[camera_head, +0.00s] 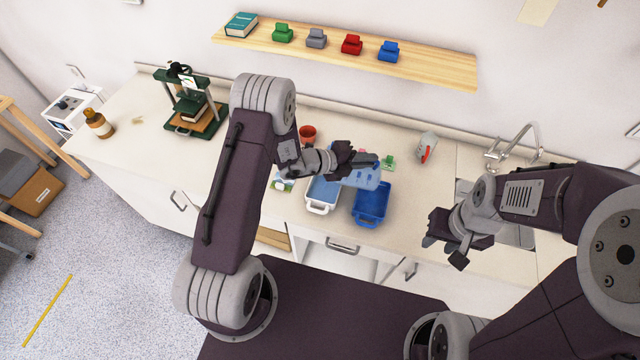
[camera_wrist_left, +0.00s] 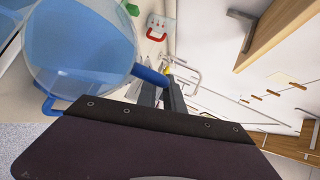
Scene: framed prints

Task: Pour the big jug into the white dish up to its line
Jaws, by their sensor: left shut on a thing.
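The big jug (camera_head: 364,176) is clear and bluish with marks on its wall. It is held tilted above the white dish (camera_head: 319,207) and the blue dish (camera_head: 371,215). The white dish looks blue inside; its line cannot be made out. My left gripper (camera_head: 347,160) is shut on the jug's blue handle (camera_wrist_left: 150,76). In the left wrist view the jug (camera_wrist_left: 85,40) fills the upper left, with blue liquid in it; whether a stream leaves it is hidden. My right gripper (camera_head: 443,250) is open and empty, to the right of the blue dish.
A red pot (camera_head: 308,134) stands behind the white dish. A white jug with a red handle (camera_head: 427,147) stands at the back right, near the sink tap (camera_head: 515,143). A green book press (camera_head: 192,105) and a brown bottle (camera_head: 99,124) are further left. A shelf (camera_head: 345,55) hangs behind.

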